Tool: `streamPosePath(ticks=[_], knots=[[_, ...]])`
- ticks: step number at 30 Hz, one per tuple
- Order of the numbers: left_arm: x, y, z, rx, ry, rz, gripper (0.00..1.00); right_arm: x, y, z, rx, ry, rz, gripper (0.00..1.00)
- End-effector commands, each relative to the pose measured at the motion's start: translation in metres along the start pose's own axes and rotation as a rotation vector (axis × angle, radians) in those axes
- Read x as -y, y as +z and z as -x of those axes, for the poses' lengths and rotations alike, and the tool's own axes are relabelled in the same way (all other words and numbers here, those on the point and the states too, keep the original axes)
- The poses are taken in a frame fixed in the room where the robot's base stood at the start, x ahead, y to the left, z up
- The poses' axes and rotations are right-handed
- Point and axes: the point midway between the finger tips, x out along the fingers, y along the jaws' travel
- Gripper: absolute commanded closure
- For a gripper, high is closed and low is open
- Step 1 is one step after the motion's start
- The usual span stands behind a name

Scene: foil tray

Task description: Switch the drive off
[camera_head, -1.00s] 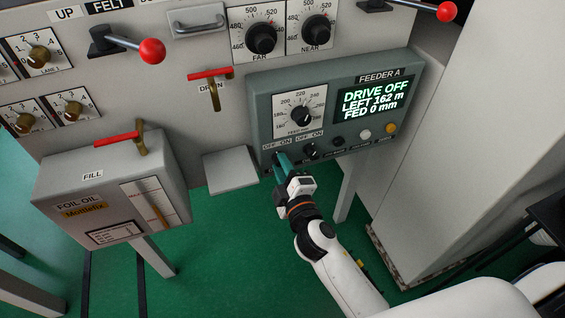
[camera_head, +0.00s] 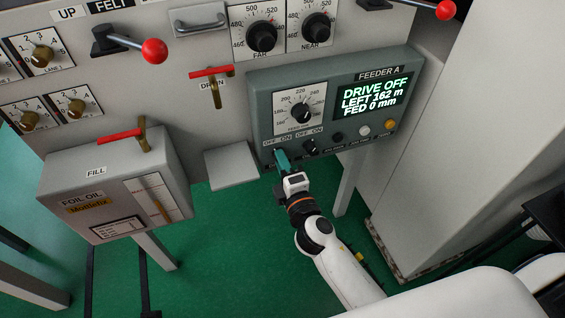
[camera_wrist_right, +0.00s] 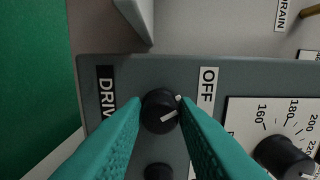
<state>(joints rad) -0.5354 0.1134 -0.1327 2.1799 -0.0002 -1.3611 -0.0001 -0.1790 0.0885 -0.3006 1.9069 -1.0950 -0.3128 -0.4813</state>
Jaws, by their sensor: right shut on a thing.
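The drive knob (camera_wrist_right: 158,110) is black and round with a white pointer mark. It sits between the DRIVE label and the OFF label on the grey feeder panel (camera_head: 262,112). My right gripper (camera_wrist_right: 160,104) has its teal fingers on both sides of this knob and is shut on it. In the head view the right gripper (camera_head: 280,156) reaches the panel's lower left corner and hides the knob. The lit display (camera_head: 372,96) reads DRIVE OFF, LEFT 162 m, FED 0 mm. My left gripper is not in view.
A second black switch knob (camera_head: 311,147) stands just right of my right gripper. A large feed dial (camera_head: 299,112) is above. A small grey shelf (camera_head: 231,166) juts out to the left, beside the foil oil box (camera_head: 118,190). Green floor lies open below.

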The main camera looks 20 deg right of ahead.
Motion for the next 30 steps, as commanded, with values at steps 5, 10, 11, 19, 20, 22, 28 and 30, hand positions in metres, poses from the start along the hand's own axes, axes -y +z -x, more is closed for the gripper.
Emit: streamPosePath(ticks=[5, 10, 11, 19, 20, 22, 28, 30], knots=[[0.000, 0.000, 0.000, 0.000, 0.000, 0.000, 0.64, -0.001, 0.001, 0.000, 0.001, 0.001, 0.001, 0.72], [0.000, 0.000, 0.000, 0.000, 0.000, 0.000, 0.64, -0.001, 0.000, 0.000, 0.001, 0.001, 0.000, 0.52], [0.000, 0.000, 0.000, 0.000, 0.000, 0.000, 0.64, -0.001, 0.000, 0.000, 0.001, 0.001, 0.000, 0.52], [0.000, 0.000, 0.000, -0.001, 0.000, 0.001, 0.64, -0.001, 0.000, 0.004, 0.000, 0.002, -0.002, 0.52], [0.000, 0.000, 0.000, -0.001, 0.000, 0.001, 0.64, -0.002, 0.000, 0.007, 0.000, 0.003, -0.002, 0.52], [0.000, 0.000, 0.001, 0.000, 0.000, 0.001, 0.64, -0.002, 0.000, 0.017, 0.000, 0.003, -0.003, 0.52], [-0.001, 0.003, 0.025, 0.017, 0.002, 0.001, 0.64, -0.004, 0.000, 0.059, 0.000, 0.006, -0.003, 0.52], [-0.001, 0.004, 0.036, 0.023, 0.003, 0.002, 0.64, -0.004, 0.000, 0.075, -0.001, 0.005, -0.004, 0.52]])
